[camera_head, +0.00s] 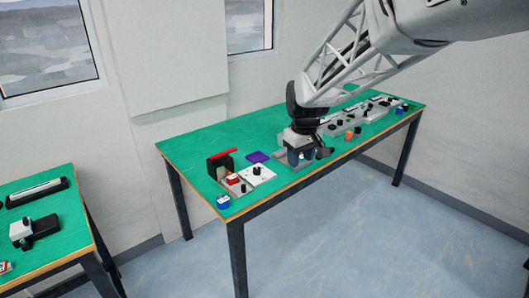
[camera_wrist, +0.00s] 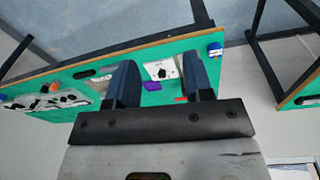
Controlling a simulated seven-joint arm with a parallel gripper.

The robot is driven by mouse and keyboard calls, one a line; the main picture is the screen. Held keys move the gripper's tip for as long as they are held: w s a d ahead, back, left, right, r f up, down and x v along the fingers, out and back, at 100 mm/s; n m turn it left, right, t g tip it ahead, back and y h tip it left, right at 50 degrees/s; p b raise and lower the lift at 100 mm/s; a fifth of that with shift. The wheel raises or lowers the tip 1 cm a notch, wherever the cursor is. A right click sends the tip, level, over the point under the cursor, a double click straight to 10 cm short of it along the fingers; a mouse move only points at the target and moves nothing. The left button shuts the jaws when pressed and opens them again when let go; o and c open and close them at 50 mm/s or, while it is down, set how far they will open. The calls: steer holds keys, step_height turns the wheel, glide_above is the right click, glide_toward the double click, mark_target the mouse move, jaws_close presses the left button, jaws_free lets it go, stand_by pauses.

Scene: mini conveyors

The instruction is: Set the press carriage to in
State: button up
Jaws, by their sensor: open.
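My gripper (camera_head: 301,158) is low over the middle of the long green-topped table, fingers pointing down. In the wrist view its two dark blue fingers (camera_wrist: 161,68) stand wide apart with nothing held between them. A grey base (camera_head: 281,160) shows beside and partly behind the fingers; the gripper hides much of it. I cannot tell for sure which fixture is the press carriage. A dark upright block with a red bar (camera_head: 222,154) stands at the table's left end. A white panel with a black knob (camera_head: 257,175) lies to its right; it also shows in the wrist view (camera_wrist: 158,69).
A purple pad (camera_head: 257,156) lies behind the white panel. A blue object (camera_head: 223,202) sits at the front left corner. Grey panels with black knobs (camera_head: 345,122) and an orange piece (camera_head: 349,135) are to the right. A second green table (camera_head: 60,216) holds other fixtures.

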steer(key=w+a+f+n, duration=0.3)
steer(key=w+a+f, duration=0.55)
steer(key=w, duration=0.25)
steer(key=n+g, duration=0.1)
steer(key=n, duration=0.2)
glide_above(243, 185)
steer(key=f, duration=1.1)
steer(key=shift+d, duration=0.25)
steer(key=shift+a+f, duration=0.2)
steer(key=shift+f, duration=0.05)
steer(key=shift+f, duration=0.15)
steer(key=shift+f, duration=3.75)
jaws_close()
